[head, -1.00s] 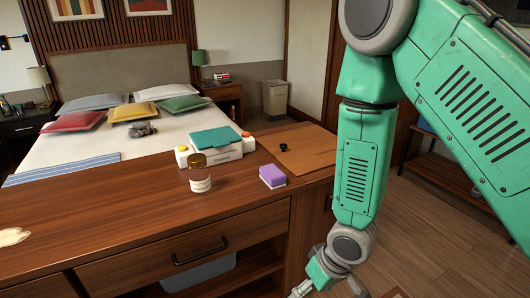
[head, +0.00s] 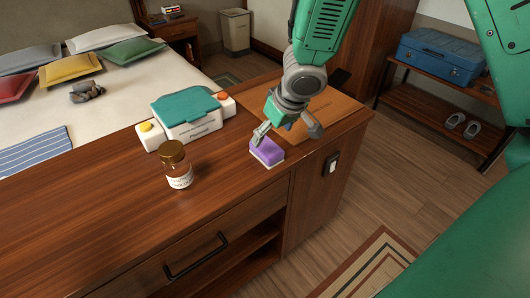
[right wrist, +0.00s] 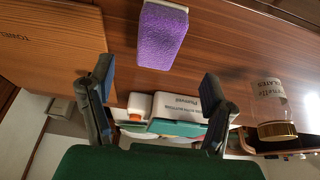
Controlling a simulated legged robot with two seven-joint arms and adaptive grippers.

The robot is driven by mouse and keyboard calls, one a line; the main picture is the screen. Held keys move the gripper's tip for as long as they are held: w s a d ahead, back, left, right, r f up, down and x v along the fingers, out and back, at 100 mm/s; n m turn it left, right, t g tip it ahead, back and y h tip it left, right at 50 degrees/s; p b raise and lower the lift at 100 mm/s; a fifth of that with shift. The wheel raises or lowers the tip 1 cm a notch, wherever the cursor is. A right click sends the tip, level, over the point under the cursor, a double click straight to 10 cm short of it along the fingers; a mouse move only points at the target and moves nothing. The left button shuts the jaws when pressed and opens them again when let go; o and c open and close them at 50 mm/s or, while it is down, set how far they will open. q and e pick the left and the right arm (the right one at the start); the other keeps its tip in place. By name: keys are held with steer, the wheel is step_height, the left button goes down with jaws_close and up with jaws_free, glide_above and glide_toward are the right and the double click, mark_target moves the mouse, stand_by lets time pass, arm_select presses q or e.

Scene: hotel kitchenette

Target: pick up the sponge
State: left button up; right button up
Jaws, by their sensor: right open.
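The purple sponge (head: 267,151) with a pale underside lies on the wooden counter near its right front edge. In the right wrist view the sponge (right wrist: 162,36) is beyond my open fingertips, roughly centred between them. My right gripper (head: 285,133) is open and empty, just above and behind the sponge in the head view. It also shows in the right wrist view (right wrist: 159,82), with its two fingers spread apart. I cannot tell whether a finger touches the sponge. My left gripper is not in view.
A white box with a teal lid (head: 186,116) and a brown jar (head: 175,165) stand left of the sponge. A wooden board (head: 318,112) lies behind, under my right arm. The counter's left part (head: 75,220) is clear.

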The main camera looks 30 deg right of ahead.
mark_target(268, 146)
steer(key=x, duration=0.3)
steer(key=shift+w+f+b, duration=0.15)
steer(key=shift+b, duration=0.2)
steer(key=x, duration=0.1)
steer(key=b+x, duration=0.1)
steer(key=x, duration=0.1)
steer(key=b+x, duration=0.1)
steer(key=shift+s+d+f, duration=0.2)
steer(key=shift+d+f, duration=0.05)
steer(key=shift+f, duration=0.05)
steer(key=shift+w+f, duration=0.25)
steer(key=shift+f, duration=0.15)
steer(key=shift+a+r, duration=0.1)
steer(key=c, duration=0.9)
